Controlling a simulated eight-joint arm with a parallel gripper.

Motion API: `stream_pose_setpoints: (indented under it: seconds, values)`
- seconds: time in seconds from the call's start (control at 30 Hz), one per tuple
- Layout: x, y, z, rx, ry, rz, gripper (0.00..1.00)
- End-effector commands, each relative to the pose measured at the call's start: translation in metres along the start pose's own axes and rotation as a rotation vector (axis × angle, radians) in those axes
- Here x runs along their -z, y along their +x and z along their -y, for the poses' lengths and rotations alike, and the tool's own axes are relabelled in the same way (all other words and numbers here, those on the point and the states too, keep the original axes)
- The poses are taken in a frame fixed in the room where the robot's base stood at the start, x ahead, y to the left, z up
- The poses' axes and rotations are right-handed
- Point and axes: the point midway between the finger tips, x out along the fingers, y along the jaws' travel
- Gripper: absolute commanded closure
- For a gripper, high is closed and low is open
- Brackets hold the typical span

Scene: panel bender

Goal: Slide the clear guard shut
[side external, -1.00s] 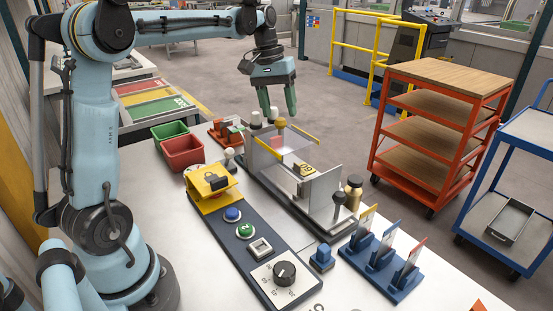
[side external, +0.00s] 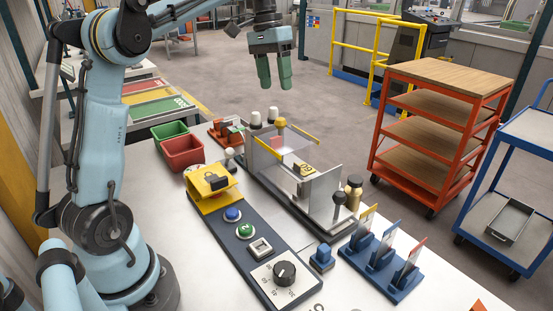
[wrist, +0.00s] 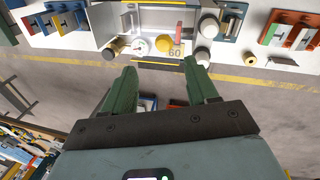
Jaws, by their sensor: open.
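The clear guard (side external: 296,147) is a see-through panel with yellow edging, at the back part of the small grey bender in the side external view. A yellow knob (side external: 280,124) stands at its far end. The knob also shows in the wrist view (wrist: 163,44). The front part of the bender, with a small yellow block (side external: 304,170), looks uncovered. My gripper (side external: 275,88) is open and empty, in the air above and behind the knob, with its green fingers pointing down. In the wrist view the bender lies beyond my fingertips (wrist: 158,72), which touch nothing.
Two white-topped posts (side external: 256,119) stand near the guard's far end. A black-knobbed lever (side external: 339,198) and a brass cylinder (side external: 354,191) stand at the bender's near end. A control panel (side external: 238,232) lies to the left, a blue card rack (side external: 382,262) to the right.

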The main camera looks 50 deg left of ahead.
Motion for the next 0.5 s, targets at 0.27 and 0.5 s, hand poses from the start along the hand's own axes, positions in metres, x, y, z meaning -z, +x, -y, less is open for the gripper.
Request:
stream_pose_setpoints:
  seconds: [0.27, 0.5]
  values:
    - [0.0, 0.045, 0.0, 0.0, -0.002, -0.001, 0.42]
    - [0.0, 0.087, 0.0, 0.0, -0.002, -0.001, 0.42]
